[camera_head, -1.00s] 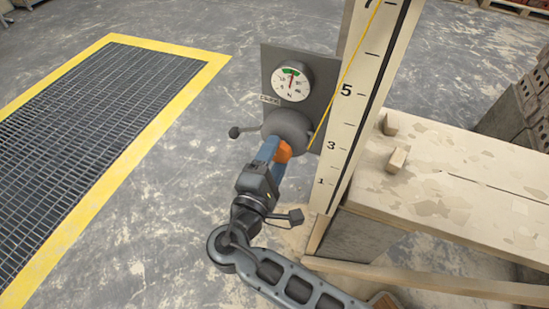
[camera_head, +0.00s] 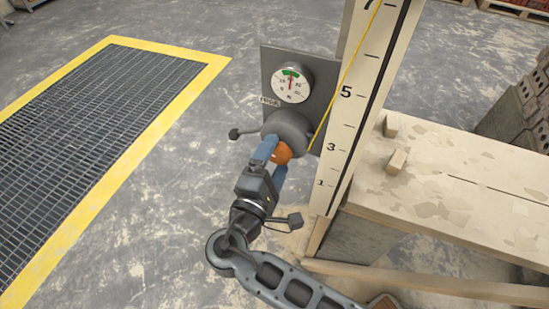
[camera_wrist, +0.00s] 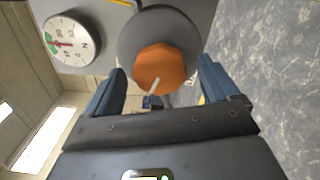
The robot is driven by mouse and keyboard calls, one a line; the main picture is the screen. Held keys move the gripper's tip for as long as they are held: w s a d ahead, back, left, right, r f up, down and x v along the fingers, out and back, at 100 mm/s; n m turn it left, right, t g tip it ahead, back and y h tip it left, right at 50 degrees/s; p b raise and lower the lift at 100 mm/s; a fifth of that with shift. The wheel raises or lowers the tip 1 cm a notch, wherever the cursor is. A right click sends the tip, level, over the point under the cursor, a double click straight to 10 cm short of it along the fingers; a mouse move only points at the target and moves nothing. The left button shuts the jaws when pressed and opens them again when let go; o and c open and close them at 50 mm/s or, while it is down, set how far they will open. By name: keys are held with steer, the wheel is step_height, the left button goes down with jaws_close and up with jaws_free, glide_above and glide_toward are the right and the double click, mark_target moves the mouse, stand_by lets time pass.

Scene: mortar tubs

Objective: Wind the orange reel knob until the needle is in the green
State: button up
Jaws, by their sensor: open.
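The orange reel knob (camera_head: 282,153) sits on the front of a round grey reel (camera_head: 290,124). In the wrist view the knob (camera_wrist: 165,66) is faceted, with a white mark at its lower edge. My gripper (camera_head: 272,161) is open at the knob, with one blue finger on each side; the wrist view shows gaps between the fingers and the knob. The round white gauge (camera_head: 293,83) is above the reel on a grey plate. Its needle points up at the green band. In the wrist view the gauge (camera_wrist: 70,43) also shows the red needle pointing at green.
A tall numbered board (camera_head: 349,125) with a yellow line stands right of the reel. A wooden bench (camera_head: 450,190) with small blocks is farther right. A grey lever (camera_head: 238,132) sticks out left of the reel. Open floor and a yellow-edged grating (camera_head: 90,120) lie left.

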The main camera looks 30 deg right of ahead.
steer(key=v, duration=0.7)
steer(key=shift+a+b, duration=0.2)
steer(key=shift+b, duration=0.1)
steer(key=shift+s, duration=0.1)
stand_by(0.8)
steer(key=w+d+n+p, duration=0.1)
steer(key=d+n+p, duration=0.1)
steer(key=n, duration=0.3)
steer(key=w+d+n+p, duration=0.2)
steer(key=d+n+p, duration=0.1)
steer(key=n+p, duration=0.1)
steer(key=w+d+n+p, duration=0.2)
steer(key=n+p, duration=0.2)
steer(key=n, duration=0.3)
steer(key=shift+w+d, duration=0.2)
steer(key=shift+d, duration=0.1)
steer(key=shift+c, duration=0.3)
